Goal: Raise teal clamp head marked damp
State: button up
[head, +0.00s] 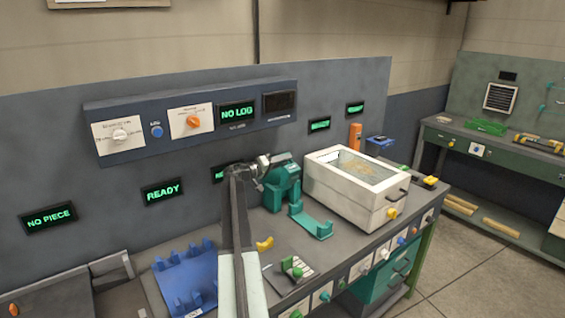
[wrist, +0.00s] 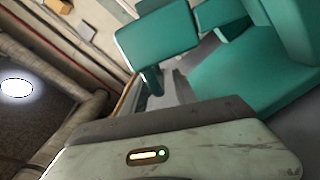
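A teal clamp (head: 281,188) stands on the bench at the centre of the head view, with a low teal cradle (head: 312,225) in front of it. My gripper (head: 262,164) is at the upper left of the clamp, close to its top; I cannot tell whether they touch. In the wrist view, large teal parts (wrist: 158,42) fill the upper middle and right, very close to my gripper's pale scuffed housing at the bottom. My fingertips are not clear in either view. No "damp" marking is readable on the teal parts.
A white box with a glazed lid (head: 352,198) stands right of the clamp. A blue rack (head: 187,280), a yellow piece (head: 264,244) and a green-handled lever (head: 291,267) are on the bench. A control panel (head: 195,118) juts from the wall behind, with a "NO LOG" screen.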

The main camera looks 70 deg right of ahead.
grip_shut()
jog(key=shift+a, duration=0.1)
dwell(1.2)
